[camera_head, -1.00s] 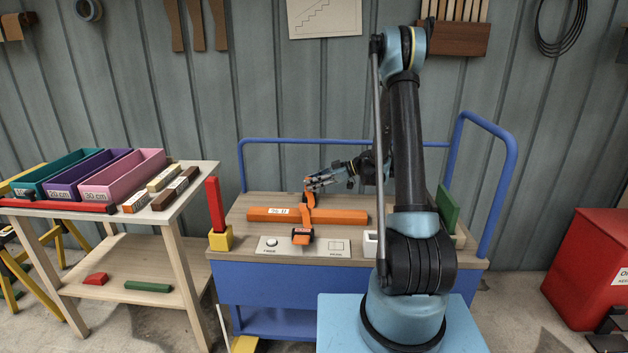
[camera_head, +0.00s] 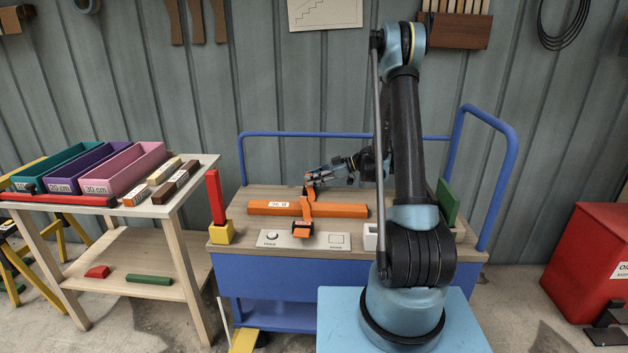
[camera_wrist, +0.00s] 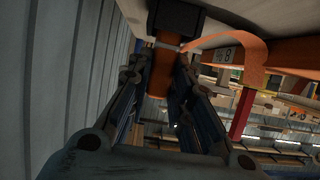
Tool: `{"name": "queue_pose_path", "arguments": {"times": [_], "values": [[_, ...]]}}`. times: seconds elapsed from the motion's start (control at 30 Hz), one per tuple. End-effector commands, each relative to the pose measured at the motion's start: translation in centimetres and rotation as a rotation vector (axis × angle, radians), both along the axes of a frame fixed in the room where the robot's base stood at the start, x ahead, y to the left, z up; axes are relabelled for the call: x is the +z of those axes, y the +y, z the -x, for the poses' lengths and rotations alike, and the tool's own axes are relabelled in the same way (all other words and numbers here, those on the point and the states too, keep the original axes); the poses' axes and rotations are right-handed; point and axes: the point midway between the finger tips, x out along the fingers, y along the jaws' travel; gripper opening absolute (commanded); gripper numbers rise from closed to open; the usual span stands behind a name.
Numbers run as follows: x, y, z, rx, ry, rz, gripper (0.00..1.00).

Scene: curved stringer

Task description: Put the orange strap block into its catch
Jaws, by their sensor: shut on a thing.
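My gripper (camera_head: 314,184) is behind the long orange bar on the trolley top, low over the bench surface. It is shut on the orange strap block (camera_wrist: 163,75), which shows between my fingers in the wrist view. The orange strap (camera_head: 307,206) runs from the block across the bar to a black-and-orange buckle (camera_head: 303,229) at the front. In the wrist view the strap (camera_wrist: 246,49) curves away to the right. A dark box-like part, apparently the catch (camera_wrist: 177,18), lies just beyond the block's far end. I cannot tell whether the block is inside it.
The labelled orange bar (camera_head: 340,211) lies across the trolley top. A red post in a yellow block (camera_head: 221,233) stands left, a green board (camera_head: 447,203) right. A blue rail (camera_head: 290,135) runs behind. The side table (camera_head: 185,205) with coloured bins is left.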

Motion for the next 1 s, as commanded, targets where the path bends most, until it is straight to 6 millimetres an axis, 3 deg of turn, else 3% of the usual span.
{"name": "queue_pose_path", "arguments": {"times": [0.3, 0.33, 0.4, 0.77, 1.0], "values": [[-0.5, -0.1, 0.0, -0.001, 0.000, 0.000, 0.00], [-0.5, -0.1, 0.0, -0.001, 0.000, 0.000, 0.26], [-0.5, -0.1, 0.0, -0.001, 0.000, 0.000, 0.42], [-0.4, -0.1, 0.0, -0.002, 0.000, 0.000, 0.43], [1.3, -0.1, 0.0, -0.002, 0.000, 0.000, 0.43]]}}
